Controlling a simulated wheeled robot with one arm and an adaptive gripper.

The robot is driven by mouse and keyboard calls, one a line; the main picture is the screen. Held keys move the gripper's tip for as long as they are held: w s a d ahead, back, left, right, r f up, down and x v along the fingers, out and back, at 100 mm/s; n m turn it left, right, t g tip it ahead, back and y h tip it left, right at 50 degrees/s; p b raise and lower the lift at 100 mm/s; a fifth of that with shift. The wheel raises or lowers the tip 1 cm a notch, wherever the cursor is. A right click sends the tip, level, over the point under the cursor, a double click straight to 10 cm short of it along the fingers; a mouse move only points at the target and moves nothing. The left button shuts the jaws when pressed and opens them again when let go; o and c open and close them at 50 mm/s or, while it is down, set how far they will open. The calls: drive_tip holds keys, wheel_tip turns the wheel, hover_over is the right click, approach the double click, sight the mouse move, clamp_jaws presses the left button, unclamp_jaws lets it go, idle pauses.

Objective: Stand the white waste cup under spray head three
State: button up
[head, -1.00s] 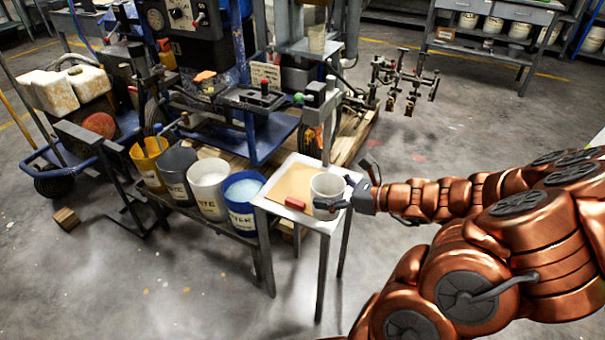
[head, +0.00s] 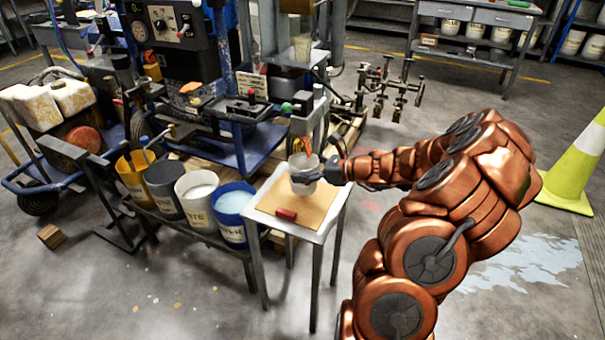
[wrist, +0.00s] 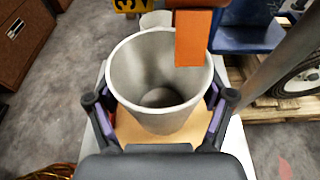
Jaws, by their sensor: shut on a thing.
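The white waste cup (head: 302,162) is upright in my gripper (head: 306,178), over the back part of the small side table. The wrist view shows the cup's empty inside (wrist: 150,75), with a finger of my gripper (wrist: 160,100) on each side. An orange part (wrist: 193,38) hangs over the cup's far right rim; it also shows just above the cup in the head view (head: 303,144). A yellow tag (wrist: 130,5) with what looks like a 3 is at the wrist view's top edge. I cannot tell whether the cup's base touches the table.
The side table (head: 328,222) carries a tan board (head: 310,208) and a red block (head: 286,214). A blue bucket (head: 233,230) and several other buckets stand to its left. The grey post (head: 307,118) is close behind the cup. A yellow-green cone (head: 580,165) stands at right.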

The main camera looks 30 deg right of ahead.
drive_tip(key=shift+w+d+f, duration=0.1)
drive_tip(key=shift+w+d, duration=0.15)
drive_tip(key=shift+w, duration=0.35)
drive_tip(key=shift+w+d+f, duration=0.1)
drive_tip(key=shift+w+d, duration=0.1)
drive_tip(key=shift+w, duration=0.4)
drive_tip(key=shift+f+b, duration=0.35)
drive_tip(key=shift+f, duration=1.3)
drive_tip(key=shift+f, duration=0.1)
drive_tip(key=o, duration=1)
